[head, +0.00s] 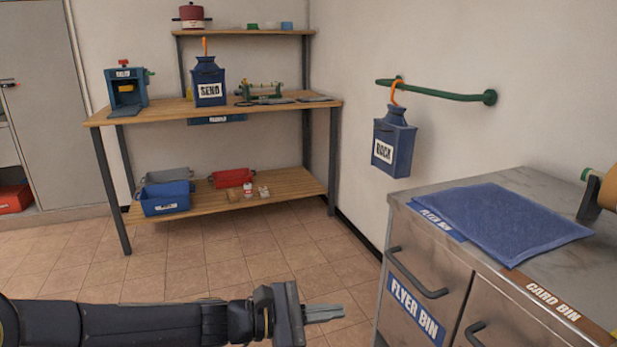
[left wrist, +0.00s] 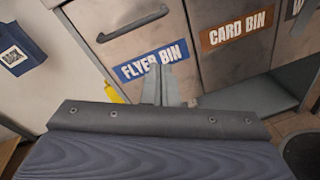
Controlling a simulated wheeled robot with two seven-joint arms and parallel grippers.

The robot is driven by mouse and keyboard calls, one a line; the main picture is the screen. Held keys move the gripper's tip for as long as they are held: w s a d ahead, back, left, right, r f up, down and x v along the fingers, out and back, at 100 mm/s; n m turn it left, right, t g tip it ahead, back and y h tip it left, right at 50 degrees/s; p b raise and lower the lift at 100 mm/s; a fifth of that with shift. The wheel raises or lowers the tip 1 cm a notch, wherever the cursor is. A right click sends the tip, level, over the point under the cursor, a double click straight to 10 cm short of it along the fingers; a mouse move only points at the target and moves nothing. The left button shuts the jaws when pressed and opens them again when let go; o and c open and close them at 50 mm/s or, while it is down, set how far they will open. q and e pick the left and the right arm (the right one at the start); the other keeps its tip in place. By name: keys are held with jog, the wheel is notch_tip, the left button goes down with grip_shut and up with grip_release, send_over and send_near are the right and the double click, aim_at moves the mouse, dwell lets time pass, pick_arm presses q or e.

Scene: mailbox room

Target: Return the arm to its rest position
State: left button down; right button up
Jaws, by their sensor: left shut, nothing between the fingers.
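My left arm (head: 110,322) reaches in from the left along the bottom of the head view. My left gripper (head: 342,312) is shut and empty, its fingers pointing right over the tiled floor, left of the metal cabinet. In the left wrist view its closed fingers (left wrist: 160,88) appear in front of the drawer labelled FLYER BIN (left wrist: 152,60). A gap to that drawer shows in the head view. My right gripper is not in view.
The cabinet (head: 420,270) stands at right with a blue cloth (head: 505,222) on top. A blue DOCK container (head: 394,145) hangs from a green wall rail (head: 440,93). A wooden workbench (head: 160,112) holding a SEND container (head: 209,78) stands behind. Floor between is clear.

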pick_arm(q)
jog(key=s+a+f+m+t+y, duration=0.1)
jog(key=s+a+f+m+y, duration=0.2)
jog(key=s+a+m+y, duration=0.6)
jog(key=s+a+f+m+t+y, duration=0.1)
jog(key=s+a+f+m+y, duration=0.3)
jog(key=s+a, duration=1.05)
notch_tip(320, 180, up, 33)
jog(key=w+a+m+p, duration=0.1)
jog(key=p, duration=3.1)
jog(key=shift+w+a+r+h, duration=0.15)
jog(key=shift+a+r+h, duration=0.05)
jog(key=shift+a+h, duration=0.2)
